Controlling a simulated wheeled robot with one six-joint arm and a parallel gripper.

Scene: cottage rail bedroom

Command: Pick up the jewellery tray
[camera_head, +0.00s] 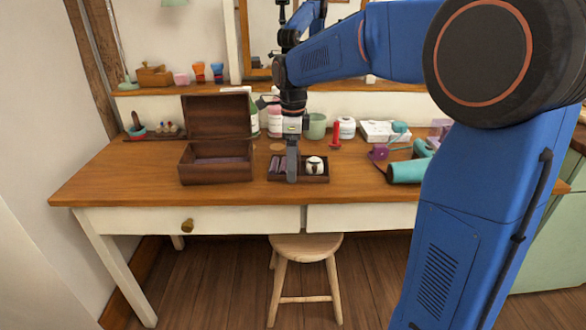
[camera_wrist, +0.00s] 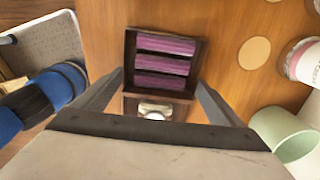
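The jewellery tray (camera_head: 322,179) is a small dark wooden tray near the front middle of the dressing table. Its left part holds purple padded rolls (camera_head: 277,165), and its right part holds a small white-topped round item (camera_head: 314,165). In the wrist view the tray (camera_wrist: 129,48) lies below my gripper (camera_wrist: 160,82), with the purple rolls (camera_wrist: 165,62) clear to see. My gripper is open, with one finger on each side of the tray. In the head view my gripper (camera_head: 292,178) points straight down at the tray's middle. I cannot tell whether the fingers touch it.
An open dark wooden box (camera_head: 215,172) stands close left of the tray on the table (camera_head: 110,182). A cork coaster (camera_head: 277,147), a green cup (camera_head: 316,125) and a red candle (camera_head: 335,136) are behind. A teal hair dryer (camera_head: 408,171) lies right. A stool (camera_head: 306,246) stands below.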

